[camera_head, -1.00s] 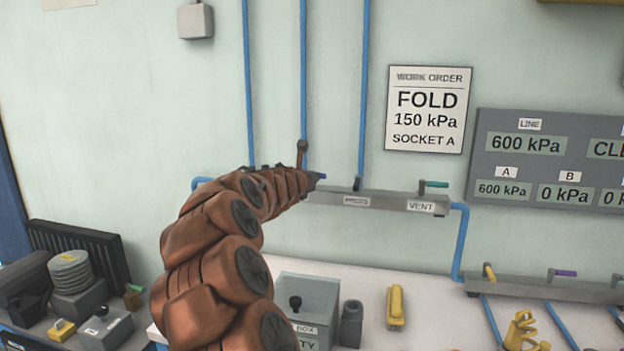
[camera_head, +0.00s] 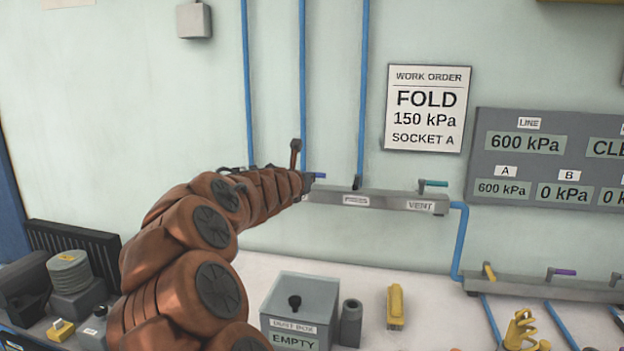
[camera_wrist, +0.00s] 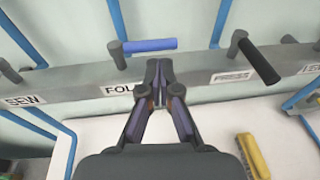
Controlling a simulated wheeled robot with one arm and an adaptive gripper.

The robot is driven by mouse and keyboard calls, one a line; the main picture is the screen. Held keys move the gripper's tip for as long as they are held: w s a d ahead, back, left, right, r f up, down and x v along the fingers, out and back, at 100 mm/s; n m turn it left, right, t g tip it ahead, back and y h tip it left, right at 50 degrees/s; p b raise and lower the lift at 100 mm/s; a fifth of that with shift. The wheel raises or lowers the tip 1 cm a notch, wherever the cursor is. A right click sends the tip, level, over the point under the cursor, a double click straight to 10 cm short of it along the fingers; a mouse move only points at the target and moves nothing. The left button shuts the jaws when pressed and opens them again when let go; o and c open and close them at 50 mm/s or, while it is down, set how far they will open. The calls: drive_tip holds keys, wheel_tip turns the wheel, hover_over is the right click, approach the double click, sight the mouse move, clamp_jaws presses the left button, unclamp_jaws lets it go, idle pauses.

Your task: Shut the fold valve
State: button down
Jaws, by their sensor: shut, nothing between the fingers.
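The fold valve has a blue lever (camera_wrist: 149,45) on the grey manifold (camera_wrist: 200,87), above a label partly hidden by my gripper and reading "FOL". The lever lies sideways, pointing right along the manifold from its dark pivot. A bit of the blue lever (camera_head: 318,175) shows just past my arm in the head view. My gripper (camera_wrist: 158,66) is shut and empty, with its fingertips just below the lever in the wrist picture. I cannot tell whether they touch it. In the head view my arm hides the fold label and my fingers.
Right of it on the same manifold are the press valve with a dark lever (camera_wrist: 260,61) and the vent valve with a teal lever (camera_head: 434,183). A gauge panel (camera_head: 485,168) reads line 600 kPa. A grey dust box (camera_head: 301,295) and a yellow object (camera_head: 395,307) stand below.

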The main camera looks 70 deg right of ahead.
drive_tip(key=a+r, duration=0.2)
drive_tip(key=a, duration=0.7)
drive_tip(key=shift+s, duration=0.4)
drive_tip(key=shift+f, duration=0.1)
drive_tip(key=w+a+f+m+y, duration=0.1)
drive_tip(key=a+f+m+y, duration=0.2)
drive_tip(key=a+f+m, duration=0.5)
drive_tip(key=a+f+m+y, duration=0.3)
drive_tip(key=a+f, duration=0.1)
drive_tip(key=a, duration=0.9)
drive_tip(key=w+a+f+m+y, duration=0.1)
drive_tip(key=a+f+m+y, duration=0.2)
drive_tip(key=a+f+m, duration=0.5)
drive_tip(key=s+a+f+y, duration=0.1)
drive_tip(key=s+a+y, duration=0.1)
drive_tip(key=a, duration=0.6)
drive_tip(key=s+a+f+g+y, duration=0.1)
drive_tip(key=s+a, duration=0.3)
drive_tip(key=a, duration=0.5)
drive_tip(key=s+a+f+g+y, duration=0.1)
drive_tip(key=s+a+f+y, duration=0.2)
drive_tip(key=a, duration=0.6)
drive_tip(key=shift+a+n+y+p, duration=0.2)
drive_tip(key=shift+n+y+p, duration=0.1)
drive_tip(key=shift+n+y, duration=0.1)
